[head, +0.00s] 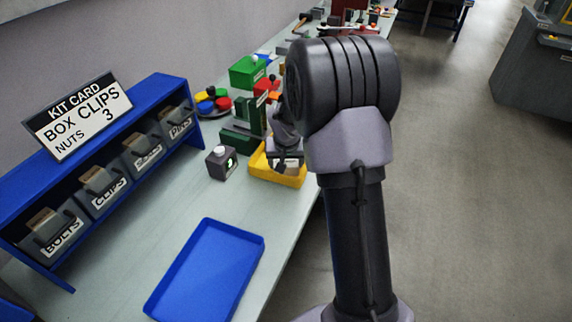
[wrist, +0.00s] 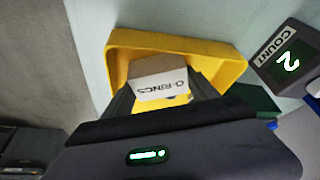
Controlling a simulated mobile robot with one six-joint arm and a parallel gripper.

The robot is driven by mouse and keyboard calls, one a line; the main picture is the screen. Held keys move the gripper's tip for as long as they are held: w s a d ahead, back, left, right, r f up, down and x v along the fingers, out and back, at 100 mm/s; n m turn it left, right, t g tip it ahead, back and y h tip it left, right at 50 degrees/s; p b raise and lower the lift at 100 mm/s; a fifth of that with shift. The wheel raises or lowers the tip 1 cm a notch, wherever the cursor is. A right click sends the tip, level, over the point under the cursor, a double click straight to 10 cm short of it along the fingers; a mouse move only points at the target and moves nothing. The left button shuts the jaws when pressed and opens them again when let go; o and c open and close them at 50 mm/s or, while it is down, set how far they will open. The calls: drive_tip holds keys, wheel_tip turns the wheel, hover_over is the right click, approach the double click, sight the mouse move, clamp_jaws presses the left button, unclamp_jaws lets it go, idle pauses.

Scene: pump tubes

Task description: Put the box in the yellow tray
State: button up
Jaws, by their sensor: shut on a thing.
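The box is pale, grey-white and labelled O-RINGS (wrist: 160,86) in the wrist view. My gripper (wrist: 163,98) is shut on it, with a dark finger at each side. The box is over the yellow tray (wrist: 175,42), within its rim as seen from the wrist; I cannot tell whether it touches the tray floor. In the head view my gripper (head: 285,163) is low at the yellow tray (head: 291,180), and the box is mostly hidden there.
A dark counter (wrist: 287,62) reading 2 stands beside the tray; it also shows in the head view (head: 221,163). An empty blue tray (head: 206,270) lies nearer on the bench. A blue rack (head: 160,90) of labelled bins stands left. Green blocks (head: 241,140) crowd behind the yellow tray.

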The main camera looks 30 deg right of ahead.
drive_tip(key=o, duration=1.3)
drive_tip(key=s+a+f+p+v, duration=0.1)
drive_tip(key=a+p+v, duration=0.1)
drive_tip(key=v, duration=0.9)
drive_tip(key=a+p+v, duration=0.2)
drive_tip(key=v, duration=0.9)
drive_tip(key=s+a+r+y, duration=0.1)
drive_tip(key=s+a, duration=0.3)
drive_tip(key=s, duration=0.3)
drive_tip(key=s+a+r+t+y, duration=0.1)
drive_tip(key=s+a+r, duration=0.1)
drive_tip(key=s+a, duration=0.2)
drive_tip(key=s+a+r+y, duration=0.2)
drive_tip(key=s+a, duration=0.3)
drive_tip(key=s, duration=0.5)
drive_tip(key=shift+r+n+t, duration=0.2)
drive_tip(key=shift+n+t, duration=0.1)
drive_tip(key=shift+n, duration=0.1)
drive_tip(key=shift+s, duration=0.1)
